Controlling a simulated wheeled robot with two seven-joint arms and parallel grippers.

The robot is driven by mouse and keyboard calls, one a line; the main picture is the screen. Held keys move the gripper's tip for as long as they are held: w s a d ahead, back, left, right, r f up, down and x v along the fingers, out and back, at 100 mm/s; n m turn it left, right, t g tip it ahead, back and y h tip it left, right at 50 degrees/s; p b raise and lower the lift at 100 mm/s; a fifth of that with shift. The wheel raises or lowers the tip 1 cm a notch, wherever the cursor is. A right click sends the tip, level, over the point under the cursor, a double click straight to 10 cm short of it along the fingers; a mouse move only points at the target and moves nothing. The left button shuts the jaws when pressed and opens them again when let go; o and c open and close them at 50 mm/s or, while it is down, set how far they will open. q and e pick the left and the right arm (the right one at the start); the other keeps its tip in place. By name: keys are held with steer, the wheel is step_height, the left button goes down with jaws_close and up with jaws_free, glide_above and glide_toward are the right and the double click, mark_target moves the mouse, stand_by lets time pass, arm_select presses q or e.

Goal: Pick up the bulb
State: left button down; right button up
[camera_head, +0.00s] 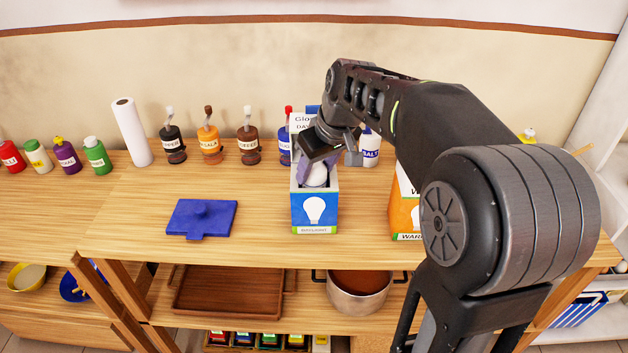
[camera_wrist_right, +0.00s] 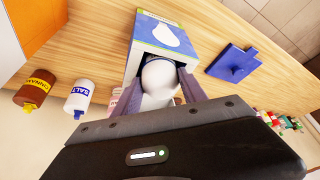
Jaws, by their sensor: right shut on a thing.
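The white bulb (camera_head: 317,174) sits in the open top of a blue and white bulb box (camera_head: 315,212), which stands upright near the front of the wooden table. My right gripper (camera_head: 317,165) reaches down from above and is shut on the bulb. In the right wrist view the bulb (camera_wrist_right: 159,82) lies between the two purple-grey fingers of the right gripper (camera_wrist_right: 157,88), at the mouth of the box (camera_wrist_right: 168,38). The bulb's lower part is hidden in the box. My left gripper is not in view.
An orange box (camera_head: 404,212) stands to the right, partly behind my arm. A blue lidded piece (camera_head: 200,220) lies to the left on the table (camera_head: 260,215). Several bottles, including a salt bottle (camera_head: 370,150), and a paper roll (camera_head: 132,132) line the back. A pot (camera_head: 358,293) is on the shelf below.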

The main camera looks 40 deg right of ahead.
steer(key=shift+c, duration=0.5)
steer(key=shift+r, duration=0.1)
steer(key=shift+w+r, duration=0.1)
steer(key=shift+r, duration=0.4)
step_height(320, 180, up, 17)
steer(key=p, duration=0.2)
steer(key=shift+f, duration=0.15)
